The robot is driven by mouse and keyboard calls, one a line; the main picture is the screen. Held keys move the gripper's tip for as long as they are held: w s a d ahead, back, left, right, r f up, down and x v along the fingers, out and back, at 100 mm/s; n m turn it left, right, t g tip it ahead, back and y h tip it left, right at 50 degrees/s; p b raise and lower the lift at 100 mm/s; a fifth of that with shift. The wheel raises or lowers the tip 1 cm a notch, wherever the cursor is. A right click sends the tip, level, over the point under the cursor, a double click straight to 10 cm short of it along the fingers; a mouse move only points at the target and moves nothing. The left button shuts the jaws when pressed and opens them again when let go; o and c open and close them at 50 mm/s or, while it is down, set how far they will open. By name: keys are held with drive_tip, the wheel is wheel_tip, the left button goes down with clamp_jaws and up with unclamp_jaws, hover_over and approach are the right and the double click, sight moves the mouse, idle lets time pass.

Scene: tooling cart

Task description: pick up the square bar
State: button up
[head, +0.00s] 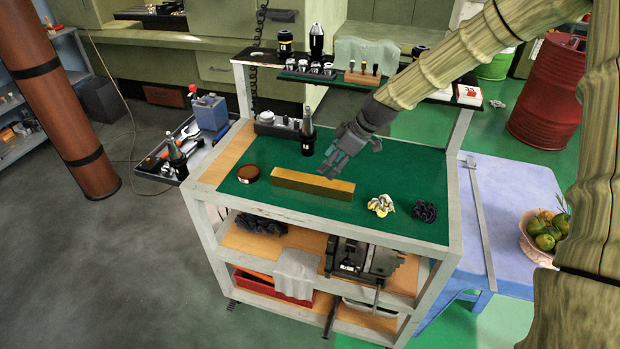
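The square bar (312,186) is a long brass-coloured block. It lies flat on the green mat (385,215) on top of the tooling cart, near the front. My gripper (329,171) is above and just behind the bar, toward its right half, pointing down and to the left. Its fingers look apart, with nothing between them. The fingertips appear clear of the bar, though the exact height is hard to judge.
A brown round tin (248,173) sits left of the bar. Crumpled yellow-white (381,205) and dark (425,211) pieces lie to its right. A dark tool holder (308,135) stands behind. A raised shelf (330,80) with small items runs along the back.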

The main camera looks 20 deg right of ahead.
sight(313, 179)
drive_tip(key=shift+s+a+f, duration=0.1)
drive_tip(key=shift+a+f, duration=0.35)
drive_tip(key=p+x, duration=0.1)
drive_tip(key=x, duration=0.2)
drive_tip(key=shift+w+a+f, duration=0.1)
drive_tip(key=shift+w+f, duration=0.05)
drive_tip(key=shift+w, duration=0.15)
drive_tip(key=shift+s, duration=0.15)
drive_tip(key=shift+a+f+p, duration=0.1)
drive_tip(key=shift+a+p, duration=0.05)
drive_tip(key=shift+p, duration=0.15)
drive_tip(key=shift+w+p+x, duration=0.25)
drive_tip(key=shift+p+x, duration=0.65)
drive_tip(key=shift+x, duration=0.45)
drive_tip(key=shift+p+x, duration=0.3)
drive_tip(key=shift+x, duration=0.85)
drive_tip(key=shift+a, duration=0.1)
